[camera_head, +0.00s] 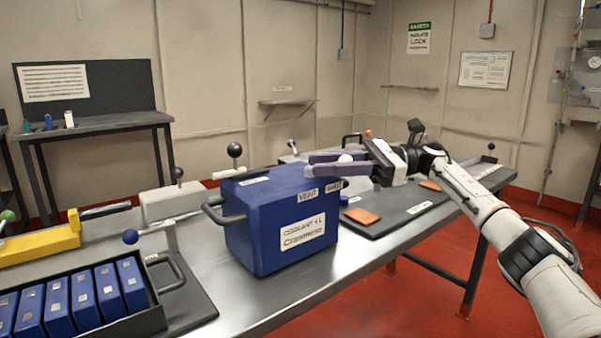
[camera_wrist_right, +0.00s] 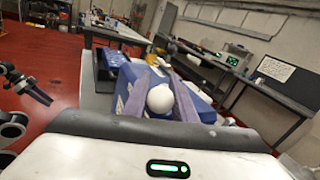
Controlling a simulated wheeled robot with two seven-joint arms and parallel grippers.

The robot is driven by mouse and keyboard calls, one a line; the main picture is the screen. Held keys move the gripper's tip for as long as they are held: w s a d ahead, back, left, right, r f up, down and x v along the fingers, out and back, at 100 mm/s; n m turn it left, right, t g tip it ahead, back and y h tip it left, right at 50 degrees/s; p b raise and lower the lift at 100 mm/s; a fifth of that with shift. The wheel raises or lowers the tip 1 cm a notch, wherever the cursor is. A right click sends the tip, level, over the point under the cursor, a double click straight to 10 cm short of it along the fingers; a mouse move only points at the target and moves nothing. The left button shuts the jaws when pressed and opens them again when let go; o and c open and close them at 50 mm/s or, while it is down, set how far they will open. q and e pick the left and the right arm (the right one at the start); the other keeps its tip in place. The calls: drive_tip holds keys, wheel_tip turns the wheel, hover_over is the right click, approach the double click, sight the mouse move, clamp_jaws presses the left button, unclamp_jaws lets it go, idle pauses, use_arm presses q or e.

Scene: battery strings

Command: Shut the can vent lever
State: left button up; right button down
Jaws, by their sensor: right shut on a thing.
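The blue coolant can (camera_head: 262,240) stands upright on the metal bench, with VENT and a second, partly hidden label along its top edge. My right gripper (camera_head: 312,164) reaches over the can's top from the right, with its purple fingers pointing left. It is shut on the white ball knob (camera_head: 346,158) of the vent lever. In the right wrist view the knob (camera_wrist_right: 160,99) sits between the two fingers above the blue can (camera_wrist_right: 122,88). The lever's shaft is hidden under the fingers. Dark, blurred parts of my left arm (camera_wrist_right: 28,88) show there at the left edge.
A grey bar handle (camera_head: 222,214) sticks out of the can's left side. A dark mat (camera_head: 400,213) with orange pads lies right of the can.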

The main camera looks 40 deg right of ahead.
drive_tip(key=shift+d+r, duration=0.15)
drive_tip(key=c, duration=1.5)
unclamp_jaws()
drive_tip(key=shift+w, duration=0.1)
drive_tip(key=shift+o, duration=0.2)
drive_tip(key=p+v, duration=0.2)
drive_tip(key=v, duration=0.8)
drive_tip(key=shift+d, duration=0.1)
